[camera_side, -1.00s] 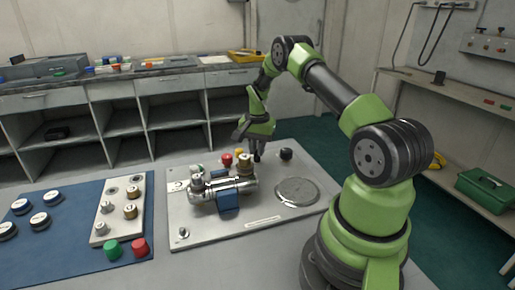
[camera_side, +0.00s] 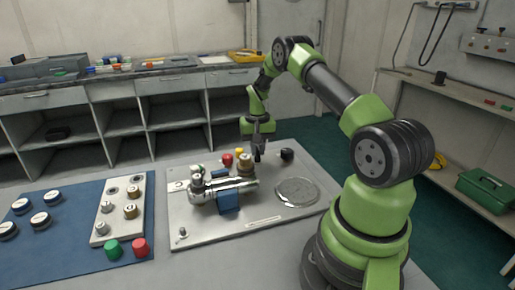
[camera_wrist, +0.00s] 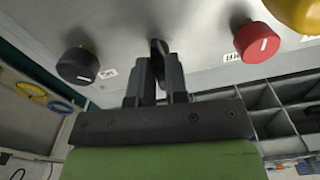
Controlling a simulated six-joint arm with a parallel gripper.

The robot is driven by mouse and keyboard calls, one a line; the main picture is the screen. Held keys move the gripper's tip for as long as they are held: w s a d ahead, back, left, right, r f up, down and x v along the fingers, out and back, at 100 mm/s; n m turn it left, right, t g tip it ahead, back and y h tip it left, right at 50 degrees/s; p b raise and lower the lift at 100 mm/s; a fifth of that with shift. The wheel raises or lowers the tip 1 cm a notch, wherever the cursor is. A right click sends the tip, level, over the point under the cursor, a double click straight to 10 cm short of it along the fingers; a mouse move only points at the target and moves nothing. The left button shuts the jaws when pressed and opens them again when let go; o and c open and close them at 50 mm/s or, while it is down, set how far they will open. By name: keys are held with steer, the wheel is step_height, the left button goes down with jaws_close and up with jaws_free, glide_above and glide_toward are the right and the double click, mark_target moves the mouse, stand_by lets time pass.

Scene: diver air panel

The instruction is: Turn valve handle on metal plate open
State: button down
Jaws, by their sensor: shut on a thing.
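The metal plate (camera_side: 205,233) lies on the bench, with a silver cylinder assembly (camera_side: 225,188) on it. It also fills the top of the wrist view (camera_wrist: 205,55). My gripper (camera_side: 258,155) points down at the far part of the plate, between the yellow knob and the black knob. In the wrist view, my gripper (camera_wrist: 157,68) has its two fingers on either side of a thin dark valve handle (camera_wrist: 158,48) and is shut on it. In the side view the handle is mostly hidden by the fingers.
A black knob (camera_side: 287,154), a red knob (camera_side: 227,160) and a yellow knob (camera_side: 240,153) stand close around my gripper. A round disc (camera_side: 297,190) sits nearer on the plate. A blue mat (camera_side: 75,225) with a valve block and several gauges lies to the left.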

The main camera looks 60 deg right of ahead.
mark_target(258, 151)
steer(key=c, duration=1.1)
jaws_free()
step_height(258, 151, up, 10)
